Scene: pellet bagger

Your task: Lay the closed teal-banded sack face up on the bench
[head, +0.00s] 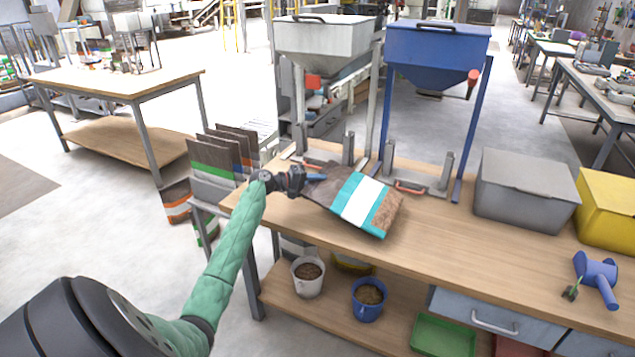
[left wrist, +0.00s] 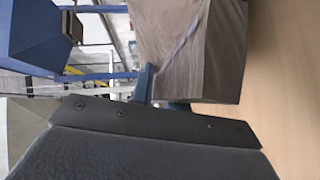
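The teal-banded sack (head: 388,212) is brown with a teal band and a white panel, and the banded face shows toward the head camera. It is tilted over the wooden bench (head: 465,235), its broad end to the right near the front edge; I cannot tell how much of it touches the bench. My left gripper (head: 314,177) is at its narrow left end and appears shut on it. In the left wrist view, the brown-grey sack (left wrist: 190,45) is just beyond the blue fingers (left wrist: 147,85). My right gripper is not in view.
Banded sacks (head: 212,165) stand at the left. The bench's front middle is clear.

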